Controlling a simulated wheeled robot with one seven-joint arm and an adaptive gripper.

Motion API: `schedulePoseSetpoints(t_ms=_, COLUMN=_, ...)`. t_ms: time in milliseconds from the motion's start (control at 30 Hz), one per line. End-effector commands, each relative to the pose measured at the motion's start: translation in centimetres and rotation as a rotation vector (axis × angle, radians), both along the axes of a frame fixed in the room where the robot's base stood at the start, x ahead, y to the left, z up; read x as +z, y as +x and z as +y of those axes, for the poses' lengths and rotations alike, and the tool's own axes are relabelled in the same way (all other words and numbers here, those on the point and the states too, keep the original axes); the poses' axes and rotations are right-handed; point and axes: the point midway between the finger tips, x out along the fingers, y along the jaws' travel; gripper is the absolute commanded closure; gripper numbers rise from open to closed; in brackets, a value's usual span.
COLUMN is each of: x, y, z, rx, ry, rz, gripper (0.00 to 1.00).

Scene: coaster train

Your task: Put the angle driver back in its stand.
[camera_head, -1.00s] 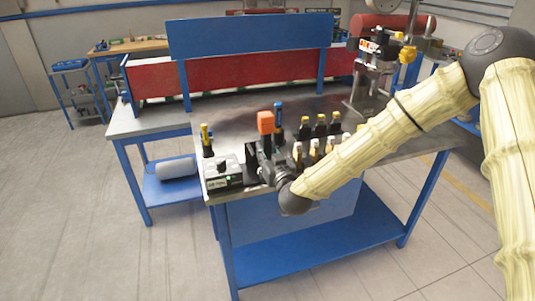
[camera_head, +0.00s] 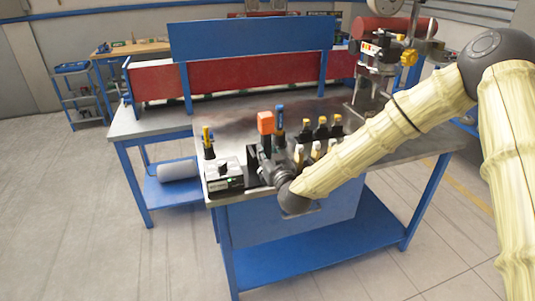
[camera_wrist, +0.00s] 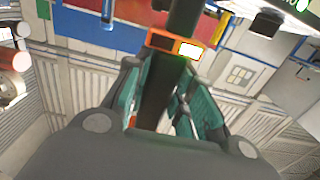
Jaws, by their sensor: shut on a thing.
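My gripper (camera_head: 268,163) is at the front edge of the metal-topped bench, partly hidden by its own wrist. In the wrist view, its teal fingers (camera_wrist: 168,75) are closed on a dark upright body, the angle driver (camera_wrist: 160,98), with an orange band and a lit greenish-white patch. In the head view, an orange block (camera_head: 265,122) on a dark stem rises above my gripper and seems to be the driver's top. A black upright plate (camera_head: 252,158) stands just left of my gripper and may be part of the stand. I cannot tell whether the driver touches it.
A grey control box (camera_head: 222,178) sits left of my gripper. A blue-topped tool (camera_head: 279,118) stands close behind. Several black and yellow bottles (camera_head: 321,128) stand to the right. A yellow-topped tool (camera_head: 208,143) is at the left corner. The bench's back middle is bare.

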Motion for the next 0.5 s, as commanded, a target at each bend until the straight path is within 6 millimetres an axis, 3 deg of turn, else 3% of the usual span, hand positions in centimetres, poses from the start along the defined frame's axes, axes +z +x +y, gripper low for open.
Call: schedulePoseSetpoints(t_ms=500, x=0.3, y=0.99, z=0.34, rx=-0.001, ry=0.002, rz=-0.006, gripper=1.0)
